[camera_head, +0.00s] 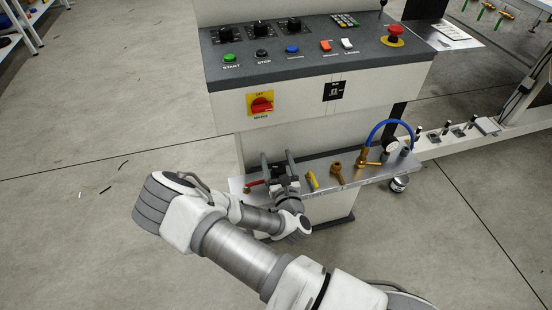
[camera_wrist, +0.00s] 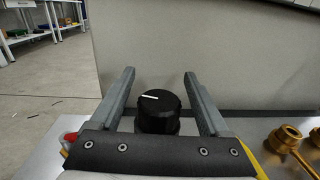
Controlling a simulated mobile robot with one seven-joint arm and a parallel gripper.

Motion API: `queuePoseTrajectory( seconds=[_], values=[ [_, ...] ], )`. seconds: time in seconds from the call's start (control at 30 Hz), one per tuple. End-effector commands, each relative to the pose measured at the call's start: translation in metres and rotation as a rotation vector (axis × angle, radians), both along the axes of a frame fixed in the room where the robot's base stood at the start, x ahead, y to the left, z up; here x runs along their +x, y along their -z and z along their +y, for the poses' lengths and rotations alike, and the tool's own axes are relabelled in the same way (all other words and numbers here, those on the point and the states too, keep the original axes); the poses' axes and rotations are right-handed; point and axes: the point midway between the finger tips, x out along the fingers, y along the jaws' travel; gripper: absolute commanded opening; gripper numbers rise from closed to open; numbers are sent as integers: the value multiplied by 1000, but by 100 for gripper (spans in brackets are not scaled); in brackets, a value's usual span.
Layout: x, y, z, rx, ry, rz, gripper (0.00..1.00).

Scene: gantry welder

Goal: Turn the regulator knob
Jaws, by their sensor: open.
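The regulator knob is most likely the black round knob (camera_wrist: 158,111) with a white pointer line on its top, seen in the wrist view. My gripper (camera_wrist: 160,80) is open, with one finger on each side of the knob and a gap to each. The knob stands upright between the fingers. In the head view my gripper (camera_head: 277,160) is over the left part of the metal shelf (camera_head: 320,185), and it hides the knob there. The pointer line lies near horizontal, towards the left in the wrist view.
Brass fittings (camera_head: 338,173) and a yellow piece (camera_head: 312,181) stand on the shelf to the right. A red-handled part (camera_head: 254,184) lies left of my gripper. The control panel (camera_head: 310,60) with a red rotary switch (camera_head: 262,105) overhangs the shelf. A blue hose (camera_head: 388,124) arches at right.

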Motion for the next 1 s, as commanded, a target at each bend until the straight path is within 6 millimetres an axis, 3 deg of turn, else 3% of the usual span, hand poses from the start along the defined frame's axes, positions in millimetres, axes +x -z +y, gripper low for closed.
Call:
queuePoseTrajectory(
  seconds=[0.07, 0.47, 0.77, 1.0],
  values=[
    [0, 0, 0, 0, 0, 0, 72],
    [0, 0, 0, 0, 1, 0, 0],
    [0, -2, 0, 1, 27, -1, 0],
    [1, -3, -4, 5, 148, 0, 0]
  ],
)
